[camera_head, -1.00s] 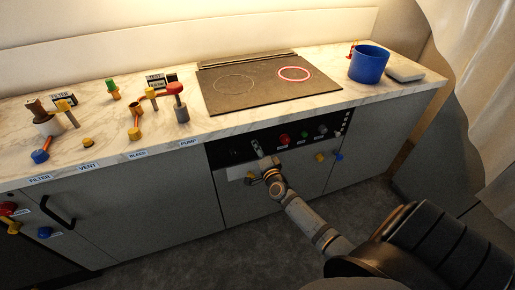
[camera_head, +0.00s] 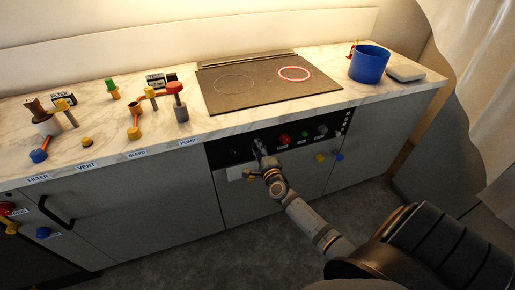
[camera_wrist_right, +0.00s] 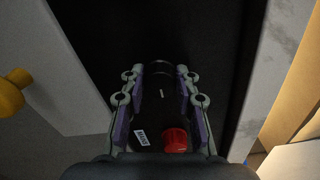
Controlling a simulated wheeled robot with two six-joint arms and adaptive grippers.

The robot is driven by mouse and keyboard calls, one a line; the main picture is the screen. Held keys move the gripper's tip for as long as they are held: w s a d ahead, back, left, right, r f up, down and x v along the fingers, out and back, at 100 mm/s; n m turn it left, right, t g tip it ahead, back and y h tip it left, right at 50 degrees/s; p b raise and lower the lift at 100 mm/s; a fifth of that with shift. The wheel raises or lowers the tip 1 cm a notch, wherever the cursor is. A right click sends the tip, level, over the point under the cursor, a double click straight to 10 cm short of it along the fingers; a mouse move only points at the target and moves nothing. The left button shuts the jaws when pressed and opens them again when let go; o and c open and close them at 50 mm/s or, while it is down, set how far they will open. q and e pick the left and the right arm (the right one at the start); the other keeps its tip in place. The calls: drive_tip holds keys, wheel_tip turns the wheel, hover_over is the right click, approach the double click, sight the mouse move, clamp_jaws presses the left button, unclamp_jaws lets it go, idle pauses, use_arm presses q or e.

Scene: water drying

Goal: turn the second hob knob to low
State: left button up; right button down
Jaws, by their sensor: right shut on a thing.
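The hob (camera_head: 262,83) is set in the counter; its right ring glows red and its left ring is dark. The black control panel (camera_head: 343,123) is on the cabinet front below. My right gripper (camera_head: 258,146) reaches the panel left of the red knob (camera_head: 284,139). In the right wrist view my right gripper (camera_wrist_right: 161,90) has its fingers on both sides of a dark hob knob (camera_wrist_right: 161,82) with a short white mark, and is shut on it. In the head view the fingers largely hide this knob. My left gripper is not in view.
In the right wrist view the red knob (camera_wrist_right: 175,140) lies close to the fingers, by a white label (camera_wrist_right: 141,137). Yellow (camera_head: 319,157) and blue (camera_head: 339,157) knobs are on the cabinet at the right. A blue pot (camera_head: 368,65) stands on the counter.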

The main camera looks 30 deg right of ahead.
drive_tip(key=shift+f, duration=0.1)
drive_tip(key=c, duration=1)
unclamp_jaws()
drive_tip(key=v, duration=1.2)
